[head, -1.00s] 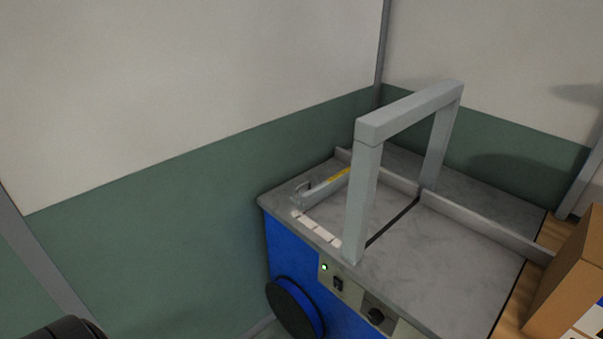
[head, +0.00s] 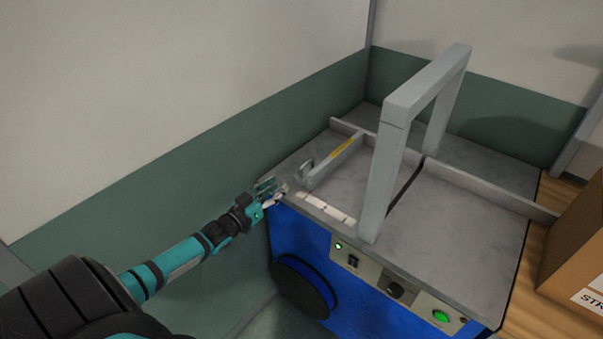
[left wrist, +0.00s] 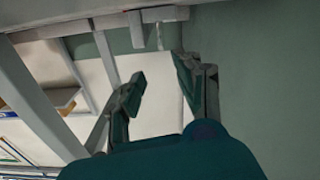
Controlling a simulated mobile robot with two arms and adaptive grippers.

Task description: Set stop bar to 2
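The stop bar (head: 338,156) is a grey bar with a yellow label, lying across the left part of the strapping machine's grey top (head: 470,195). An upright handle (head: 306,172) stands at its near end. A strip of white scale marks (head: 325,207) runs along the front edge, right of the handle; its numbers are too small to read. My left gripper (head: 272,190) is at the top's front left corner, left of and apart from the handle. In the left wrist view its two fingers (left wrist: 160,75) are spread with nothing between them. My right gripper is out of view.
A tall grey arch (head: 395,140) stands over the machine top, right of the stop bar. A control panel (head: 395,285) with green lights and a blue body are below. A cardboard box (head: 578,250) stands on wood at right. A green and white wall is behind.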

